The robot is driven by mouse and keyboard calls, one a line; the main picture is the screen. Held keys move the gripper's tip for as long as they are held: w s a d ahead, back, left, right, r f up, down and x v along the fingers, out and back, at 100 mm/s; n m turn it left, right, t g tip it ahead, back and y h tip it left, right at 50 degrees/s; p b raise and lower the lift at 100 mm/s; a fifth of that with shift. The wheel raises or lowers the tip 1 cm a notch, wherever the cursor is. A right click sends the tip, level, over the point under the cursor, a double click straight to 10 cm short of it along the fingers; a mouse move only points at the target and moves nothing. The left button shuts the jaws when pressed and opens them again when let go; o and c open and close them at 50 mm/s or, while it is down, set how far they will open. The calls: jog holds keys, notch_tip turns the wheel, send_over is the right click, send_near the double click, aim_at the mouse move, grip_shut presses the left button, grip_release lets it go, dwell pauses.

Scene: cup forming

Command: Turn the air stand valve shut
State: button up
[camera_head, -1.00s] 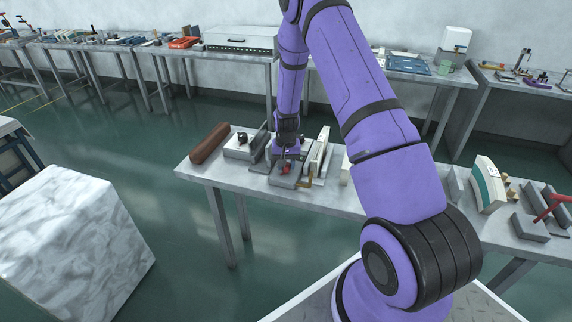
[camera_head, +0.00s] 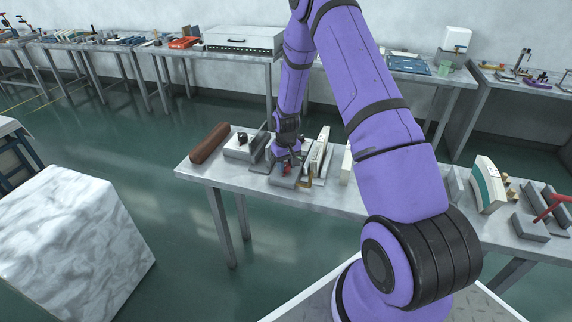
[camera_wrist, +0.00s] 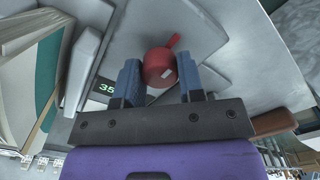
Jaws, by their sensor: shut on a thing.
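The air stand valve has a red knob with a short lever (camera_wrist: 158,66), seen close up in the wrist view. My gripper (camera_wrist: 160,75) has its two blue fingers on either side of the round red knob and is shut on it. In the head view the red valve (camera_head: 287,169) shows as a small spot on a grey block (camera_head: 284,181) on the metal table. My gripper is right above it there, and its fingers are mostly hidden by my wrist.
A brown roll (camera_head: 208,143) and a block with a black knob (camera_head: 242,140) stand left on the table. White upright plates (camera_head: 318,152) stand close at right. A small display (camera_wrist: 106,87) is near the fingers.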

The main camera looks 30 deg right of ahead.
jog(key=o, duration=0.9)
jog(key=shift+r, duration=0.1)
notch_tip(320, 180, up, 11)
jog(key=shift+f, duration=0.15)
dwell(0.4)
notch_tip(320, 180, up, 12)
jog(key=t, duration=0.1)
send_over(286, 164)
jog(key=s+a, duration=0.3)
jog(key=a, duration=0.1)
jog(key=s+a+r+t, duration=0.1)
jog(key=s+a+r, duration=0.1)
jog(key=s+r, duration=0.3)
jog(key=s+a+r, duration=0.3)
jog(key=r, duration=0.4)
jog(key=s+a+r+t, duration=0.1)
jog(key=s+a+r, duration=0.1)
jog(key=s, duration=0.5)
jog(key=s+a+r+t, duration=0.1)
jog(key=s+r, duration=0.3)
jog(key=s, duration=0.4)
jog(key=s+a+r+n+t, duration=0.1)
jog(key=s+a+r, duration=0.2)
jog(key=s, duration=0.5)
jog(key=shift+s+a+r, duration=0.15)
jog(key=shift+s+r, duration=0.1)
jog(key=shift+r, duration=0.15)
